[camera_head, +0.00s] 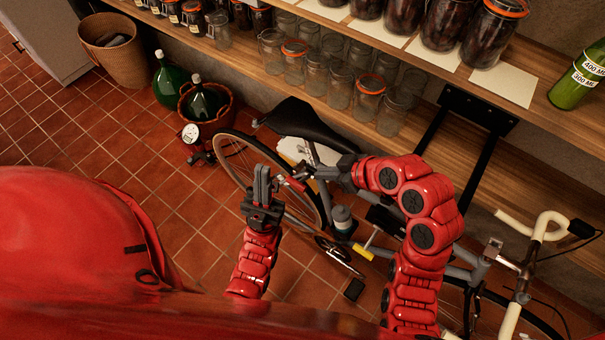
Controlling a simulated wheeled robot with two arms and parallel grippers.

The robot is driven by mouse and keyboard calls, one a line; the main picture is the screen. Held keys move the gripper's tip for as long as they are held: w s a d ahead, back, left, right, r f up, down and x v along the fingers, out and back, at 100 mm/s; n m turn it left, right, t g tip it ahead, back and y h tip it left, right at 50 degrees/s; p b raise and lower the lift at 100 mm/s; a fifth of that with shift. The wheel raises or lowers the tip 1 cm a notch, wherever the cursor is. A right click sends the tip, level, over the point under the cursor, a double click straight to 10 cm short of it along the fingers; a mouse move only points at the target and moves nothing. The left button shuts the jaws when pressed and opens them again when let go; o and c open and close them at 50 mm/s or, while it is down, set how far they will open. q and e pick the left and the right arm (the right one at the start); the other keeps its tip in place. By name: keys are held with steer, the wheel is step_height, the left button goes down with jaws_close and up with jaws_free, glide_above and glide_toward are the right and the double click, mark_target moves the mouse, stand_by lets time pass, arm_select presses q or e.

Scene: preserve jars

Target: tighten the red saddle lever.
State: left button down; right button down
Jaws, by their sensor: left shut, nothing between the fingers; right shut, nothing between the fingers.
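A bicycle with a black saddle (298,121) stands against the shelving. A small red piece, apparently the saddle lever (293,184), shows below the saddle near the seat post. My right gripper (306,173) reaches in from the right, its fingertips close to the red lever; I cannot tell whether they touch it. It is shut with nothing held. My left gripper (262,170) points upward just left of the lever, apart from it, shut and empty. The seat post and clamp are partly hidden behind my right gripper.
Shelves with glass jars (341,86) stand behind the bicycle. A green demijohn (168,80), a wicker basket (113,50) and a red gauge-topped item (192,140) stand at left. Handlebars (533,240) project at right. The tiled floor (150,172) is clear at left.

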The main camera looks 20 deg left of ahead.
steer(key=p, duration=0.1)
glide_above(293, 180)
steer(key=s+d, duration=0.1)
steer(key=d, duration=0.2)
steer(key=f, duration=0.6)
steer(key=shift+s+f, duration=0.2)
steer(key=shift+f, duration=0.15)
step_height(293, 180, down, 3)
steer(key=shift+w+a+f+p, duration=0.15)
steer(key=shift+p, duration=0.6)
steer(key=shift+f, duration=0.55)
